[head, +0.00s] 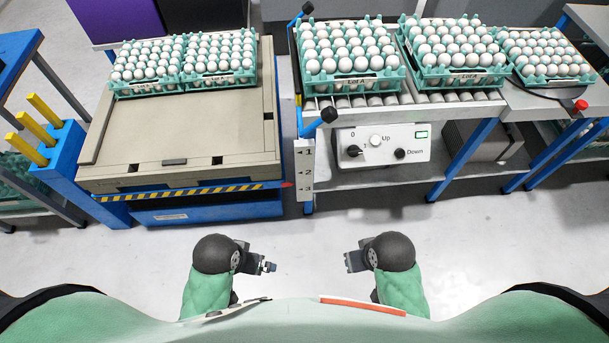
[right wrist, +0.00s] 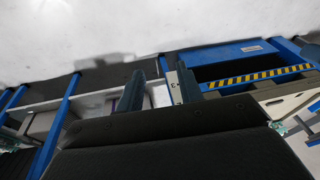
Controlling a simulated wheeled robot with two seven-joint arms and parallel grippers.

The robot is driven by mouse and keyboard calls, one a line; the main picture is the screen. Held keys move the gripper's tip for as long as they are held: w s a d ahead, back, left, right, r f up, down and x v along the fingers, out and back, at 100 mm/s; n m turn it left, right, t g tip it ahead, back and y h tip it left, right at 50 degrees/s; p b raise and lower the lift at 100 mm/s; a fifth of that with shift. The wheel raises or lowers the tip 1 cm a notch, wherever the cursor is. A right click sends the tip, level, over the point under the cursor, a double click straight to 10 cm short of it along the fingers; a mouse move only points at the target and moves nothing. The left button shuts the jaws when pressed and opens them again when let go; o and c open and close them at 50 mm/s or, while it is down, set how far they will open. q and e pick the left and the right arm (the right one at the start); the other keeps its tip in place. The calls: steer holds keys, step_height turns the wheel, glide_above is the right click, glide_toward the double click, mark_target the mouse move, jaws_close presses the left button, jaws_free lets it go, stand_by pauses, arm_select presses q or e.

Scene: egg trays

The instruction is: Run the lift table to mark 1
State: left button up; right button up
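The lift table (head: 205,208) stands at the left with a blue base and a yellow-black striped edge. It carries a beige platform (head: 200,130) with two egg trays at its back. A small red pointer (head: 287,184) at its right edge is close to mark 3 on the white scale (head: 305,172), marked 1 to 3 downward. The control box (head: 382,144) has a black knob (head: 353,151) with 0 and 1, a pale Up button (head: 375,140), a black Down button (head: 400,154). My left gripper (head: 267,266) and right gripper (head: 349,261) are away from it. The right wrist view shows the right fingers (right wrist: 158,88) apart, empty.
Roller conveyor (head: 375,100) at the right holds egg trays, two labelled Lot A. A red button (head: 581,104) is on the right table. A blue holder with yellow rods (head: 62,150) is far left. The floor before me is clear.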

steer(key=shift+s+f, duration=0.1)
steer(key=shift+s, duration=0.1)
steer(key=shift+s, duration=0.15)
steer(key=shift+c, duration=0.3)
steer(key=shift+f, duration=0.1)
steer(key=c, duration=0.3)
jaws_close()
steer(key=shift+w, duration=0.25)
steer(key=shift+s+d, duration=0.1)
steer(key=shift+s, duration=0.1)
steer(key=shift+w+a, duration=0.15)
steer(key=shift+a, duration=0.05)
